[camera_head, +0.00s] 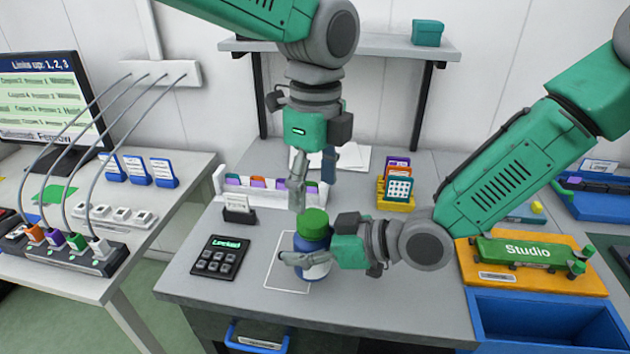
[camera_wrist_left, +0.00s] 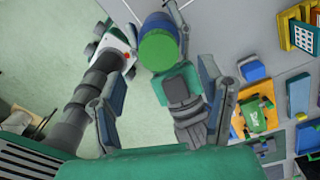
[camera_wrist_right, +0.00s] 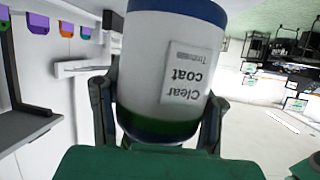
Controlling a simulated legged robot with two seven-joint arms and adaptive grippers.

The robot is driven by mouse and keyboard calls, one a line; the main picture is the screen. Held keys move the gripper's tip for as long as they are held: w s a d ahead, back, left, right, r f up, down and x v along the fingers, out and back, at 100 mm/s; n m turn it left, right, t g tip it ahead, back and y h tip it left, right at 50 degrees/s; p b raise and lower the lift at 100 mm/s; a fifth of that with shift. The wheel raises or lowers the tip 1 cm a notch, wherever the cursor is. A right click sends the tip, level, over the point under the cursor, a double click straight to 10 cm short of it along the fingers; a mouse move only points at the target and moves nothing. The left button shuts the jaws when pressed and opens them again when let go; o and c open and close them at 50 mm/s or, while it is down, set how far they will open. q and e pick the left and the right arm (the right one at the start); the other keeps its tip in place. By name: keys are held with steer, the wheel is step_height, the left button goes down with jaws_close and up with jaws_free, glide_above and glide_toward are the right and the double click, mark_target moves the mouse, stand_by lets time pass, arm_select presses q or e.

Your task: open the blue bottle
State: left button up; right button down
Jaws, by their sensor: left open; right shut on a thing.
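The blue bottle (camera_head: 313,268) has a green cap (camera_head: 313,222) and a white label, and stands upright over the white outline on the desk. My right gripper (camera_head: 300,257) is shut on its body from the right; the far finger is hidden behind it. In the right wrist view the bottle (camera_wrist_right: 165,75) fills the space between the fingers, its "Clear coat" label upside down. My left gripper (camera_head: 312,185) is open and points down just above the cap. In the left wrist view the cap (camera_wrist_left: 158,50) lies between its spread fingers. I cannot tell whether the bottle touches the desk.
A dark keypad (camera_head: 218,257) reading "Locked" lies left of the bottle. A card holder (camera_head: 238,210) and a white rack (camera_head: 270,190) stand behind. A yellow card stand (camera_head: 396,192) is at back right. An orange tray (camera_head: 535,268) and blue bin (camera_head: 545,318) are at right.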

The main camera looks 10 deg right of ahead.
mark_target(314, 217)
arm_select(q)
steer(key=shift+s+f, duration=0.1)
steer(key=shift+f, duration=2.95)
steer(key=c, duration=1.2)
steer(key=shift+n, duration=1.7)
steer(key=o, duration=1.3)
